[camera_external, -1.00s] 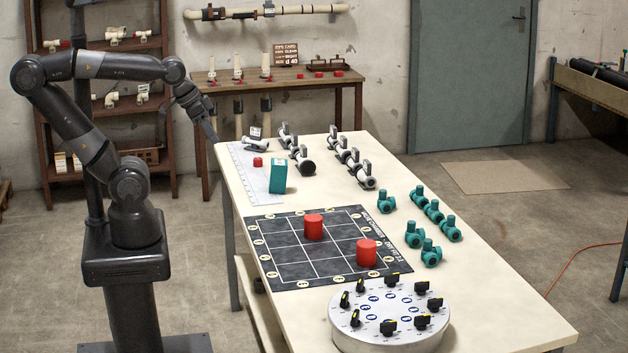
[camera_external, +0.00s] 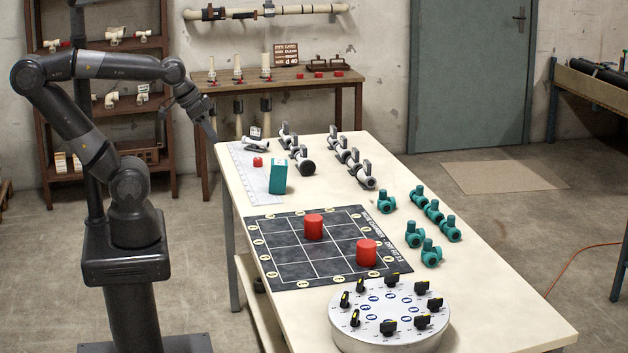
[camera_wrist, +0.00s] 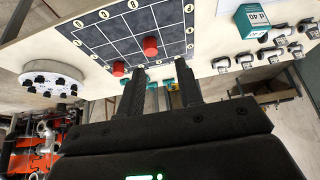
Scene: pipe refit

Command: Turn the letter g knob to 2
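A round silver dial plate (camera_external: 388,322) with several black knobs stands at the near end of the white table. The knobs sit in a ring around blue marks, and some show yellow pointers. Their letters are too small to read, so I cannot tell which is the g knob. The plate also shows at the left of the wrist view (camera_wrist: 46,92). My gripper (camera_external: 214,140) hangs by the table's far left corner, well away from the plate. In the wrist view its two fingers (camera_wrist: 158,88) stand apart with nothing held between them.
A dark grid mat (camera_external: 290,262) with two red cylinders (camera_external: 314,228) (camera_external: 366,253) lies mid-table. Teal fittings (camera_external: 432,210) stand to the right. Grey valves (camera_external: 348,160), a teal box (camera_external: 278,177) and a small red cap (camera_external: 258,162) are at the far end.

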